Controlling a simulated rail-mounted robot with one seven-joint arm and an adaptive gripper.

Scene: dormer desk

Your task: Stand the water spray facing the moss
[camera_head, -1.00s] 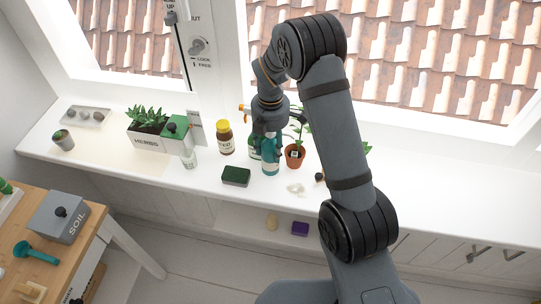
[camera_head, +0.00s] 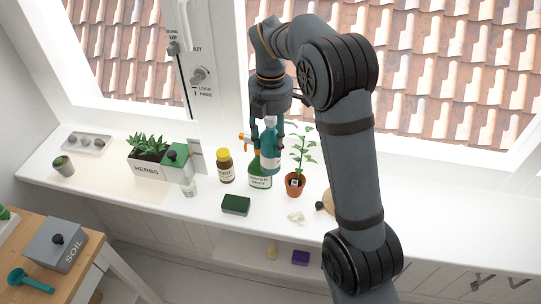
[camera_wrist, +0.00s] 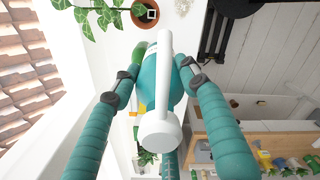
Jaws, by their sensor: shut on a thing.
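A teal bottle with a white top (camera_head: 270,150) is held above the windowsill by my gripper (camera_head: 267,132), whose fingers close around its upper part. In the wrist view the teal bottle (camera_wrist: 172,88) sits between both fingers, its white top toward the camera. A green bottle with a white label (camera_head: 260,181), reading partly "WATER", stands on the sill just behind and below. An orange nozzle or trigger (camera_head: 245,137) shows beside my gripper; I cannot tell which bottle it belongs to. A dark green block (camera_head: 236,203) lies at the sill's front; I cannot tell if it is moss.
A potted plant (camera_head: 295,184) stands close right of the bottles. A brown jar with a yellow lid (camera_head: 225,167) and the HERBS planter (camera_head: 146,166) stand left. Small white pieces (camera_head: 296,218) lie in front. The sill (camera_head: 440,215) is clear at right.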

